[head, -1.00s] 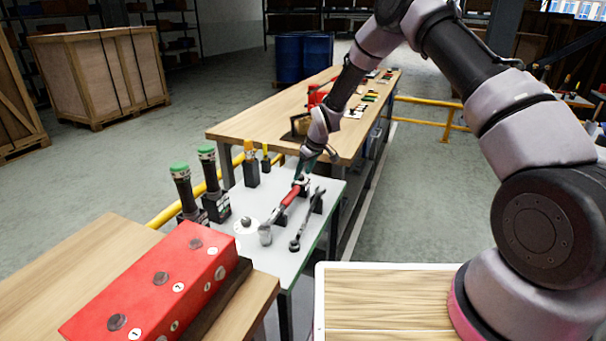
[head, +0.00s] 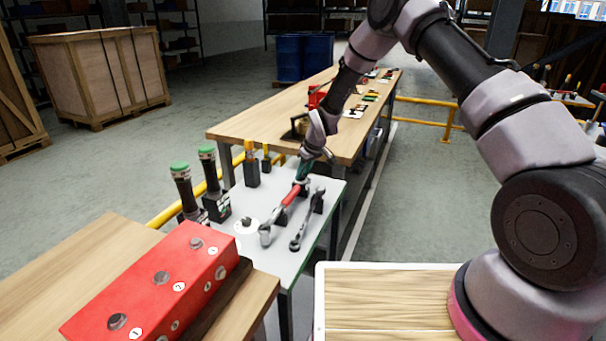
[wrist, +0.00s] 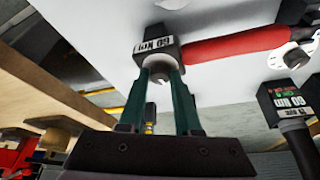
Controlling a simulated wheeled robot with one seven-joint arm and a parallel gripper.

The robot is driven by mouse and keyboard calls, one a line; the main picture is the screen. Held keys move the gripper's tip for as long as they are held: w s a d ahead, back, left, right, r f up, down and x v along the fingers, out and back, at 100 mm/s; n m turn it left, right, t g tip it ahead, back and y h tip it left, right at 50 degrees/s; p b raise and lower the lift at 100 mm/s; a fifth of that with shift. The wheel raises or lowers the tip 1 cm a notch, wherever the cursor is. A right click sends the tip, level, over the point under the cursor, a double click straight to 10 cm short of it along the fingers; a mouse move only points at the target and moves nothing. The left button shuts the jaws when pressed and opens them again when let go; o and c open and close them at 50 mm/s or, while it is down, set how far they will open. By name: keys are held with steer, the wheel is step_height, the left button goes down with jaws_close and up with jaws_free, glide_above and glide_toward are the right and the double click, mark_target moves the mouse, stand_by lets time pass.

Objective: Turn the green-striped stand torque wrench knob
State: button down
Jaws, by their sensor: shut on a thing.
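A torque wrench with a red handle (head: 291,196) and a silver head (head: 265,232) lies on the pale bench top, held up by a dark stand. A grey round knob (wrist: 157,66) shows at the block's near end. My gripper (head: 303,172) is at this far end of the wrench. In the wrist view its dark green fingers (wrist: 160,76) are shut on the knob. I cannot make out a green stripe on this stand.
A second wrench (head: 306,220) lies close on the right. A red box (head: 165,280) is in front. A long wooden bench (head: 235,131) lies behind.

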steer(key=shift+s+a+m+t+h, duration=0.1)
steer(key=shift+m+t+h, duration=0.3)
steer(key=shift+m, duration=1.1)
steer(key=shift+a+m+t+h, duration=0.15)
steer(key=shift+m+h, duration=0.45)
steer(key=shift+m, duration=0.9)
steer(key=c, duration=0.6)
jaws_free()
steer(key=shift+r, duration=0.15)
steer(key=v, duration=1)
steer(key=shift+s+r, duration=0.2)
steer(key=shift+s, duration=0.05)
steer(key=shift+d+r, duration=0.15)
